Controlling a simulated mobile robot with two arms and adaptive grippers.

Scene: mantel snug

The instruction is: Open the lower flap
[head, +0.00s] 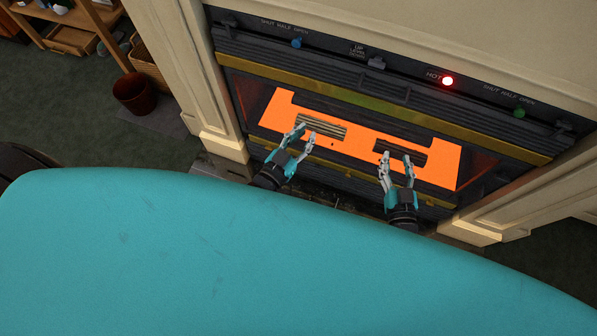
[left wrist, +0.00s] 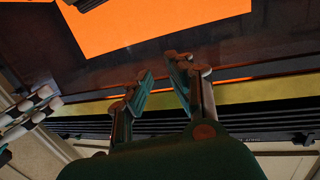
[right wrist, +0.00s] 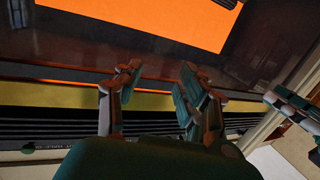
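The fireplace front (head: 380,80) stands ahead in the head view. Its lower flap (head: 345,186) is the dark strip under the glowing orange panel, with a brass band (head: 350,173) along it; my grippers and my teal body hide part of it. Whether it is shut is hard to tell. My left gripper (head: 306,131) is open and empty in front of the orange panel, above the lower flap. My right gripper (head: 395,157) is open and empty further right, also in front of the panel. Both wrist views show spread fingers with nothing between them.
The upper louvred flap (head: 300,65) has a handle (head: 385,92). Above it are a blue knob (head: 296,43), a lit red HOT lamp (head: 447,81) and a green knob (head: 519,113). Cream surrounds flank the fireplace. A basket (head: 150,65) and dark red pot (head: 135,93) stand left.

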